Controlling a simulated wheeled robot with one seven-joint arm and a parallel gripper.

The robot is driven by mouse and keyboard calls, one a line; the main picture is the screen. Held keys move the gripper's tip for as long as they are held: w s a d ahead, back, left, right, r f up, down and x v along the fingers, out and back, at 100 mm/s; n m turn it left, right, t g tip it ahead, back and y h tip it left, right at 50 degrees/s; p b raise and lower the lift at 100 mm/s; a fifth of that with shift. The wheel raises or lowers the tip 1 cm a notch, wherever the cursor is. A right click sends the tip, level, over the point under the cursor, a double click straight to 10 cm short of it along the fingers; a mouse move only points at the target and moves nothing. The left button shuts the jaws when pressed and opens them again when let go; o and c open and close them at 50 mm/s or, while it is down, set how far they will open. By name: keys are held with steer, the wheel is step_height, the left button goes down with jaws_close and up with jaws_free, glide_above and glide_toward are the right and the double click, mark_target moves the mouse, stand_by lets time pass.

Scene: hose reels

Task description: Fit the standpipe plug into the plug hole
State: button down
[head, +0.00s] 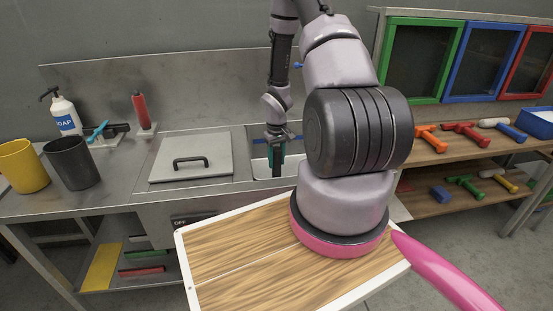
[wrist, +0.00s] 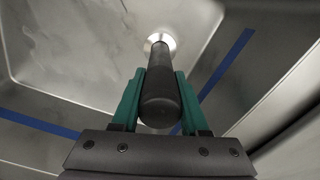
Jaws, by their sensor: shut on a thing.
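My gripper (head: 276,160) reaches down into the sink basin (head: 261,168) in the head view. In the wrist view its two teal fingers (wrist: 160,78) are shut on the standpipe plug (wrist: 160,95), a dark grey cylinder. The plug's far end points at the plug hole (wrist: 167,38), a bright round metal fitting in the basin floor. In the head view the arm and the basin edge hide the hole.
Blue stripes (wrist: 226,66) mark the basin. A square lid with a handle (head: 190,158) lies left of the basin. Yellow (head: 22,166) and black cups (head: 71,163) and a soap bottle (head: 65,115) stand farther left. Right shelves hold coloured tools (head: 467,133).

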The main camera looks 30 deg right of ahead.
steer(key=shift+c, duration=1.7)
jaws_free()
step_height(320, 180, up, 11)
steer(key=shift+f, duration=0.15)
